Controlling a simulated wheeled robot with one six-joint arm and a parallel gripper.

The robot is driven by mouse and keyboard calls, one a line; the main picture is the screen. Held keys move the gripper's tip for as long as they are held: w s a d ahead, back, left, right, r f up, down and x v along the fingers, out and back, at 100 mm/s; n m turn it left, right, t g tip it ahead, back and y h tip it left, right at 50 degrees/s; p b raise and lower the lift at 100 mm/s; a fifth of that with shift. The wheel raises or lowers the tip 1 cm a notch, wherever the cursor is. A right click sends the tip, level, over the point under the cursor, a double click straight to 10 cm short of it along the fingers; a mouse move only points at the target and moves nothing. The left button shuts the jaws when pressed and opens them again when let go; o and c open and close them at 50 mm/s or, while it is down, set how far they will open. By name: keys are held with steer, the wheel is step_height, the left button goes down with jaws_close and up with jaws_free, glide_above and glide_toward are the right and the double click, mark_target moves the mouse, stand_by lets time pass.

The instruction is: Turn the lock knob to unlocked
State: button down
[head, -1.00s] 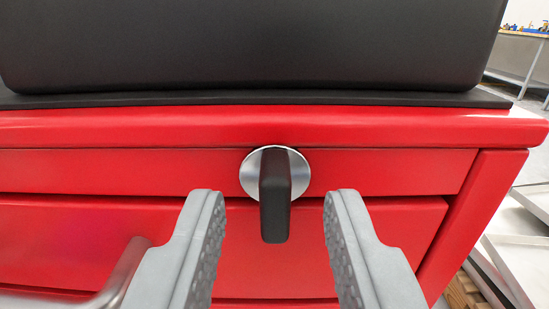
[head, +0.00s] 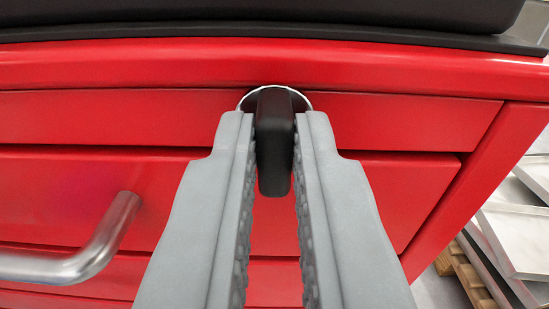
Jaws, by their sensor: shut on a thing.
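The lock knob (head: 274,150) is a black upright handle on a round silver plate (head: 302,100). It sits on the front of the red cabinet, in the top panel, and its handle hangs over the drawer below. My gripper (head: 274,130) is shut on the knob, one grey finger at each side of the handle. The fingers hide most of the silver plate. The handle points straight down.
A curved metal drawer handle (head: 100,245) stands out at the left. The red cabinet (head: 400,115) has a black top edge (head: 200,32). White panels (head: 515,235) and a wooden pallet (head: 462,272) are at the right.

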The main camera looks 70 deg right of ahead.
steer(key=n, duration=0.4)
steer(key=shift+w, duration=0.1)
steer(key=n, duration=0.4)
steer(key=shift+w+a+n, duration=0.1)
steer(key=shift+n, duration=0.2)
steer(key=n, duration=0.4)
steer(key=shift+f+n, duration=0.1)
steer(key=shift+n, duration=0.2)
steer(key=shift+f+n, duration=0.1)
steer(key=shift+n, duration=2.2)
steer(key=c, duration=1.5)
jaws_free()
steer(key=shift+w+a+f, duration=0.1)
